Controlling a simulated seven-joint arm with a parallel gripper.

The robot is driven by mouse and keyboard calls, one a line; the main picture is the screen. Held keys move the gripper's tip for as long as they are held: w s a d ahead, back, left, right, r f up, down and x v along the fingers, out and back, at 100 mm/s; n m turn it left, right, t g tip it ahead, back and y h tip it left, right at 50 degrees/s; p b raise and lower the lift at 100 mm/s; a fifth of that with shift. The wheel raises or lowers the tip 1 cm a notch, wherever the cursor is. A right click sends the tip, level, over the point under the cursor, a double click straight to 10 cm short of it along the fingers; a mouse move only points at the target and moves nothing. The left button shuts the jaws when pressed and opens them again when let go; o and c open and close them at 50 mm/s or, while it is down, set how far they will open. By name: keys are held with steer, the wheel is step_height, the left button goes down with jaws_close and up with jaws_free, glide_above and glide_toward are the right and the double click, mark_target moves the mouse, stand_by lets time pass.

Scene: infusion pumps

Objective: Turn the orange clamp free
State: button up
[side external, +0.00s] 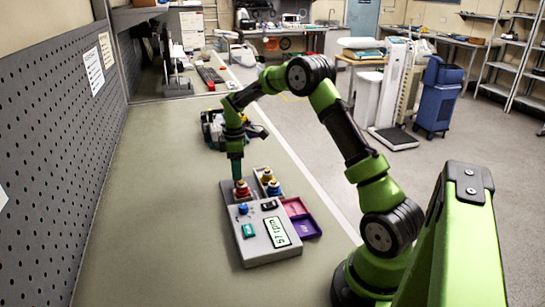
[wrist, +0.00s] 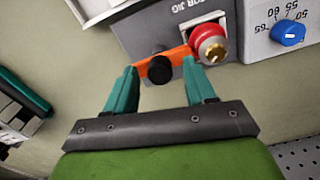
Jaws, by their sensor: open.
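The orange clamp (wrist: 180,53) shows in the wrist view as a bar with a black knob (wrist: 160,69) at one end. Its other end reaches the side of a red part with a brass tip (wrist: 210,47), set in a square recess on a grey jig. My gripper (wrist: 159,68) is open, with teal fingers on either side of the black knob; I cannot tell whether they touch it. In the side view my gripper (side external: 237,178) points down over the pump unit (side external: 262,245), close to a red part (side external: 241,188). The clamp cannot be made out there.
A blue dial (wrist: 288,33) sits on the white panel beside the jig. Pink (side external: 295,207) and purple (side external: 307,228) trays lie right of the unit. A dark device (side external: 210,128) stands behind. The front-left bench is clear.

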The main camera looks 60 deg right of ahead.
steer(key=shift+c, duration=0.3)
jaws_close()
steer(key=shift+m, duration=0.3)
steer(key=m, duration=1.3)
steer(key=shift+m, duration=2.2)
